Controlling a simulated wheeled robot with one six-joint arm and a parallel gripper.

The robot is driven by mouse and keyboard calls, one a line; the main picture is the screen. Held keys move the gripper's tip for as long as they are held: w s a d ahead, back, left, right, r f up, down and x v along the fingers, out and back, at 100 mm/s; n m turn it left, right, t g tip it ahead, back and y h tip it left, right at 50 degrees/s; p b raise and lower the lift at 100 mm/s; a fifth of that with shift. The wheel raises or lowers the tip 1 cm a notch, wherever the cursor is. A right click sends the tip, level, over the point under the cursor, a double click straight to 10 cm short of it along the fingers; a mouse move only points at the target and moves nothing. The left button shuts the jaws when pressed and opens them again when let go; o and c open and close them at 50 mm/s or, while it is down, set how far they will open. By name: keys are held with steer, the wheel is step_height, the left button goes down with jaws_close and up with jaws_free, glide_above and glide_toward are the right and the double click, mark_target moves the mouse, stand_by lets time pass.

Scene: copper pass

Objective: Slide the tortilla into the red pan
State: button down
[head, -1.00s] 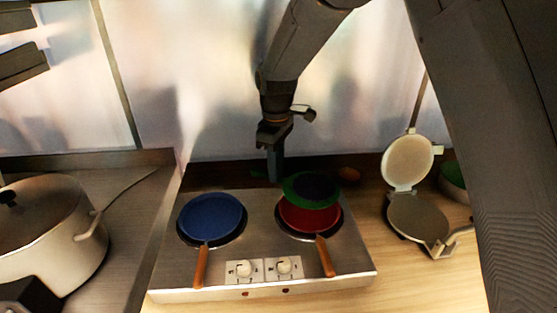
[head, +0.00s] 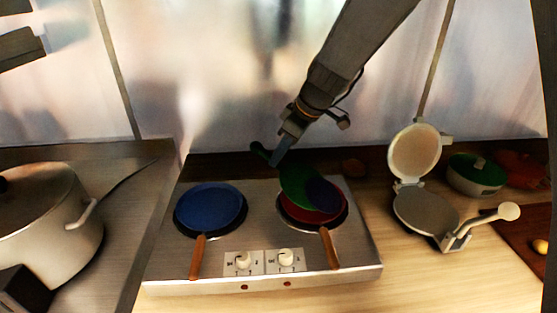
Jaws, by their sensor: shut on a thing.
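My gripper (head: 277,160) is shut on the handle of a green paddle (head: 297,182) behind the stove. The paddle slants down to the right over the red pan (head: 302,217). A dark purple-blue disc, apparently the tortilla (head: 323,194), lies at the paddle's lower right end, over the pan's right part. I cannot tell whether the disc touches the pan's floor or still rests wholly on the paddle. The red pan sits on the right burner with its brown handle toward the front. The paddle and disc hide much of its inside.
A blue pan (head: 210,208) sits on the left burner of the steel stove (head: 160,262). An open press (head: 424,215) stands to the right, with a lidded pot (head: 474,180) beyond it. A large pot (head: 50,225) stands at left. The wood counter in front is clear.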

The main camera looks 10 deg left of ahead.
mark_target(257, 146)
steer(key=shift+d+r+y+b, duration=0.2)
steer(key=shift+y+b, duration=0.3)
steer(key=shift+b, duration=1.1)
steer(key=r+y+b, duration=0.1)
steer(key=b, duration=0.2)
steer(key=shift+r+t+y, duration=0.3)
steer(key=shift+r, duration=0.1)
steer(key=shift+w+a+r+b, duration=0.2)
steer(key=shift+a+b, duration=0.1)
steer(key=shift+a, duration=0.5)
steer(key=shift+w+a+r+b, duration=0.15)
steer(key=shift+a+b, duration=0.15)
steer(key=shift+a, duration=0.5)
steer(key=shift+w+a+r+b, duration=0.1)
steer(key=shift+w+a+b, duration=0.15)
steer(key=shift+a, duration=0.55)
steer(key=shift+w+a+r, duration=0.15)
steer(key=shift+a+r, duration=0.05)
steer(key=shift+a, duration=0.5)
steer(key=shift+w+a+r, duration=0.2)
steer(key=shift+a+r, duration=0.05)
steer(key=shift+a, duration=0.4)
steer(key=shift+w+a+r, duration=0.15)
steer(key=shift+a+r, duration=0.05)
steer(key=shift+a, duration=0.5)
steer(key=shift+a+r, duration=0.1)
steer(key=a+r, duration=0.2)
steer(key=r, duration=0.1)
steer(key=shift+w+a+p, duration=0.4)
steer(key=shift+f, duration=0.15)
